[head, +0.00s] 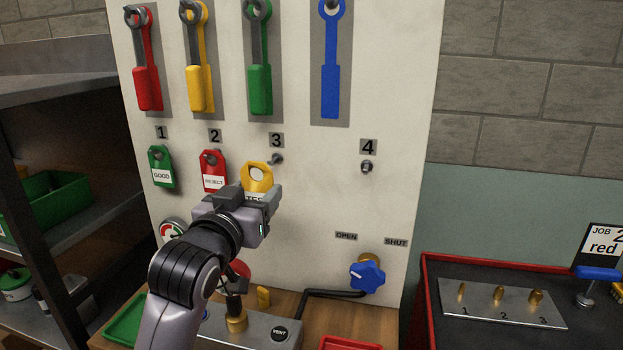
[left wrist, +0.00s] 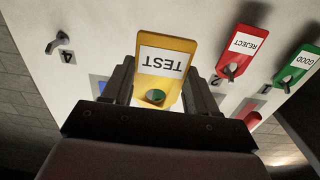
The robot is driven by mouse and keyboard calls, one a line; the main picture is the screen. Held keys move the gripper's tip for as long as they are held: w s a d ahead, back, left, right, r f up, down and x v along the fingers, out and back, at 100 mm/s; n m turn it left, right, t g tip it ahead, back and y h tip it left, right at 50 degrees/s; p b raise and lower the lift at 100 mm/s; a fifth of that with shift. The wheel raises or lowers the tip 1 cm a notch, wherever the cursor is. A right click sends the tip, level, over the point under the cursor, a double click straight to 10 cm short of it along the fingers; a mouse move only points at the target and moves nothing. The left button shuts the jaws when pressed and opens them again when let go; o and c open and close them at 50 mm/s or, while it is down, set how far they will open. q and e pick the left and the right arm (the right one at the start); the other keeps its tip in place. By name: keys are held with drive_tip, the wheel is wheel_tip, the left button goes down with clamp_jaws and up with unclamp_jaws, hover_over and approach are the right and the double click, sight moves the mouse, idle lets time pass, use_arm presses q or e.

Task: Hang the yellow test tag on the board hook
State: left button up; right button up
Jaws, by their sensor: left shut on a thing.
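The yellow test tag (head: 257,176) is held upright in front of the white board (head: 330,215), its hole end up. My left gripper (head: 262,198) is shut on its lower part. In the left wrist view the tag (left wrist: 165,65) shows upside down, reading TEST, between my left fingers (left wrist: 160,82). Hook 3 (head: 277,159) is bare, just right of and slightly above the tag's top in the head view; the tag looks apart from it. I cannot make out hook 3 in the left wrist view. Hook 4 (head: 367,167) is bare too. My right gripper is not in view.
A green GOOD tag (head: 161,167) hangs on hook 1 and a red REJECT tag (head: 213,170) on hook 2, close left of my gripper. Coloured wrenches hang above. A blue valve knob (head: 367,273) sticks out lower right. The board around hook 4 is clear.

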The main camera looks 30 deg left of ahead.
use_arm(q)
drive_tip(key=w+d+m+h+b, duration=0.1)
drive_tip(key=d+m+h+b, duration=0.25)
drive_tip(key=d, duration=1.35)
drive_tip(key=shift+n+h, duration=0.35)
drive_tip(key=shift+h, duration=0.1)
drive_tip(key=w+a, duration=0.1)
drive_tip(key=w, duration=0.2)
drive_tip(key=w+b, duration=0.1)
drive_tip(key=w, duration=0.2)
drive_tip(key=w+a+f+b, duration=0.1)
drive_tip(key=w, duration=0.2)
drive_tip(key=shift+w+a, duration=0.3)
drive_tip(key=shift+w+f, duration=0.1)
drive_tip(key=shift+f, duration=0.05)
drive_tip(key=o, duration=1.1)
drive_tip(key=shift+f, duration=0.1)
